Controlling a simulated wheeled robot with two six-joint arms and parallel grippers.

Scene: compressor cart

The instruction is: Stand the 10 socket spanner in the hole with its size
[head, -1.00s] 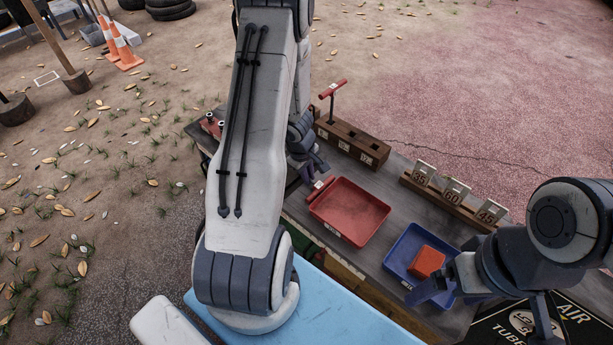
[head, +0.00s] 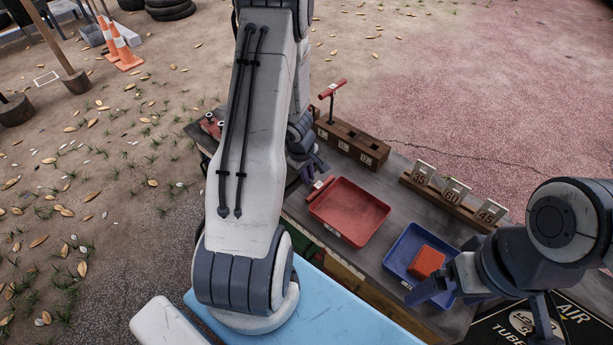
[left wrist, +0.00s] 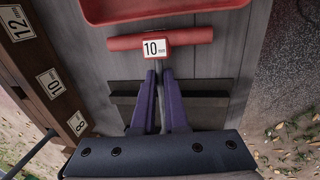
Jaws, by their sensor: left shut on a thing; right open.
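The 10 socket spanner has a red cross handle with a "10 mm" label, seen in the left wrist view (left wrist: 122,43). My left gripper (left wrist: 159,78) is shut on its shaft just below the handle. In the head view that gripper (head: 308,176) is partly hidden by my own arm, and the red handle (head: 321,189) shows beside the red tray. The wooden block (head: 350,140) has labelled holes; its 12, 10 and 8 labels show in the left wrist view (left wrist: 48,84). Another red-handled spanner (head: 332,89) stands in its left-end hole. My right gripper (head: 487,303) is open at the lower right.
The red tray (head: 383,207) is empty. A blue tray (head: 405,240) holds an orange block (head: 427,262). A wooden rack (head: 440,200) holds cards marked 35, 60 and 45. Small red items (head: 211,124) sit at the cart's far left corner.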

